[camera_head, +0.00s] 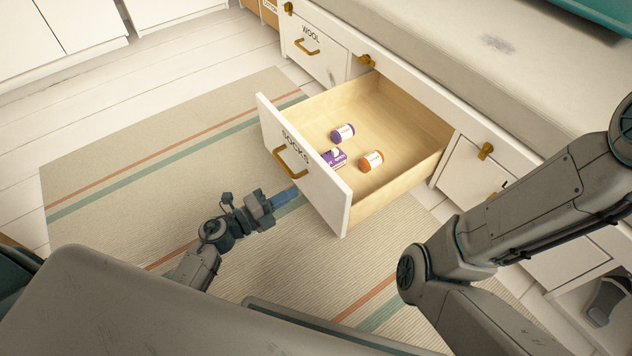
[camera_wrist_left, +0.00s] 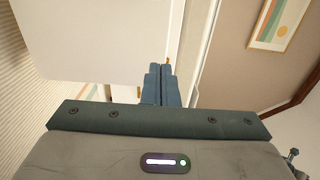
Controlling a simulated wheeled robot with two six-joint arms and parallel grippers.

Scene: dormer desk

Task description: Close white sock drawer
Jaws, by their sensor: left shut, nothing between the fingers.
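The white sock drawer (camera_head: 318,190), labelled SOCKS, is pulled well out of the white cabinet. Its brass handle (camera_head: 287,163) is on the front. My left gripper (camera_head: 292,194) is shut and empty, close to the drawer front below the handle. In the left wrist view its blue fingers (camera_wrist_left: 158,82) are together, with a white panel ahead of them; I cannot tell whether they touch it. My right gripper is not in view; only my right arm shows at the right.
The closed WOOL drawer (camera_head: 317,50) is at the left. A striped rug (camera_head: 150,170) covers the floor before the drawer, clear of objects.

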